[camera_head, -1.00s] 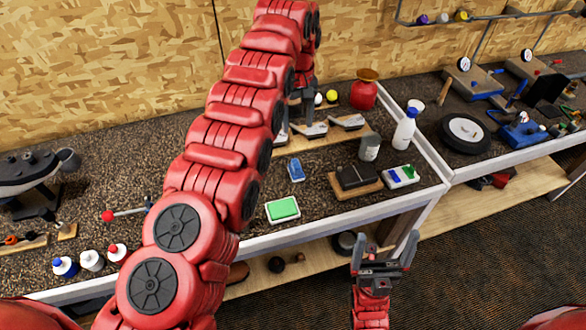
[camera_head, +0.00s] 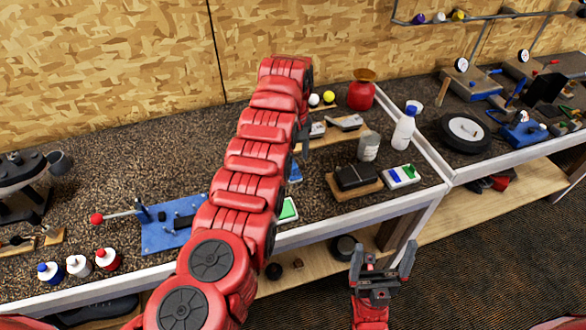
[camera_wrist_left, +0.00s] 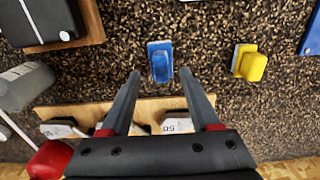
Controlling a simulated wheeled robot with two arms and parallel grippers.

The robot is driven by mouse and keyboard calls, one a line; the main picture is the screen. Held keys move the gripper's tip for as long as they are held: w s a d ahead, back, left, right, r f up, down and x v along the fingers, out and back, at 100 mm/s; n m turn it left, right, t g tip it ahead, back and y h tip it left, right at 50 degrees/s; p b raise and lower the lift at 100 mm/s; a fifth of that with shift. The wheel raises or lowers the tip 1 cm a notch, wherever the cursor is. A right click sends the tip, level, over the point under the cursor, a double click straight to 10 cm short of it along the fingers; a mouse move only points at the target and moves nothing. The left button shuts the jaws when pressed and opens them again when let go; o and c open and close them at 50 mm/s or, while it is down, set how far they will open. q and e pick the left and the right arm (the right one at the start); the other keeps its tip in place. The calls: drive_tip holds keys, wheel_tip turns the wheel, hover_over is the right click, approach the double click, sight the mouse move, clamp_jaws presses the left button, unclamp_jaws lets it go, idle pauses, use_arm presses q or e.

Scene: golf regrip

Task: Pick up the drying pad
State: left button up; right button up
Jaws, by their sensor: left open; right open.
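A small blue pad-like block (camera_wrist_left: 160,62) lies on the bench just beyond my left fingertips, in line with the gap between them; a sliver of it shows beside my arm in the head view (camera_head: 295,172). A yellow block (camera_wrist_left: 250,63) lies to its right in the wrist view. A green pad in a white tray (camera_head: 288,210) is partly covered by my arm. I cannot tell which is the drying pad. My left gripper (camera_wrist_left: 160,73) is open and empty, mostly hidden by its arm in the head view (camera_head: 304,136). My right gripper (camera_head: 382,258) is open and empty before the bench.
Weights on a wooden board (camera_wrist_left: 95,112) lie beneath the left gripper in the wrist view. A dark box on a wooden base (camera_head: 357,178), a grey bottle (camera_head: 369,146) and a white spray bottle (camera_head: 404,130) stand to the right. A blue fixture (camera_head: 165,228) lies left of my arm.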

sight(293, 163)
use_arm(q)
drive_tip(key=f, duration=0.1)
drive_tip(key=f+p, duration=0.1)
drive_tip(key=f, duration=0.1)
drive_tip(key=shift+a+f, duration=0.2)
drive_tip(key=shift+f, duration=0.05)
drive_tip(key=shift+w+d+f, duration=0.1)
drive_tip(key=shift+f, duration=0.4)
clamp_jaws()
